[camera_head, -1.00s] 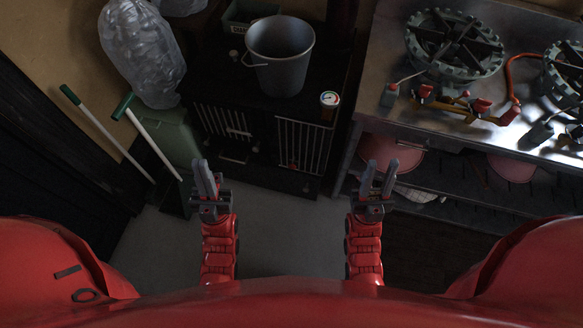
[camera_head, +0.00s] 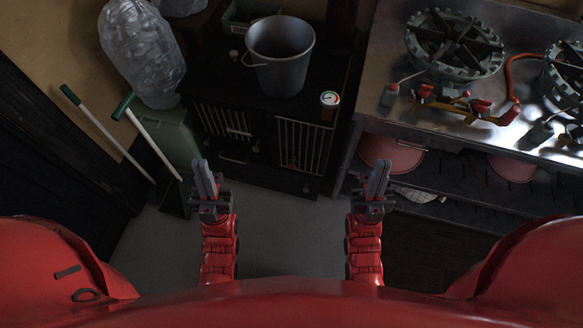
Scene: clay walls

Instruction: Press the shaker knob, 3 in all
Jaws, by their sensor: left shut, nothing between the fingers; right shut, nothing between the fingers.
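A black stove (camera_head: 258,127) with barred front doors stands ahead, in the upper middle. A small red piece (camera_head: 293,166) shows low on its right barred door; I cannot tell whether it is the shaker knob. Small round parts (camera_head: 255,149) sit on the front between the doors. My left gripper (camera_head: 206,172) is shut and empty, low in front of the stove's left side. My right gripper (camera_head: 378,175) is shut and empty, right of the stove and below the metal counter's edge. Neither appears to touch anything.
A grey bucket (camera_head: 281,75) and a dial gauge (camera_head: 329,99) are on the stove top. A metal counter (camera_head: 375,105) with gas burners (camera_head: 455,47) stands right. A green bin (camera_head: 178,135), long handles and a clear bag (camera_head: 142,50) stand left. The floor between my grippers is clear.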

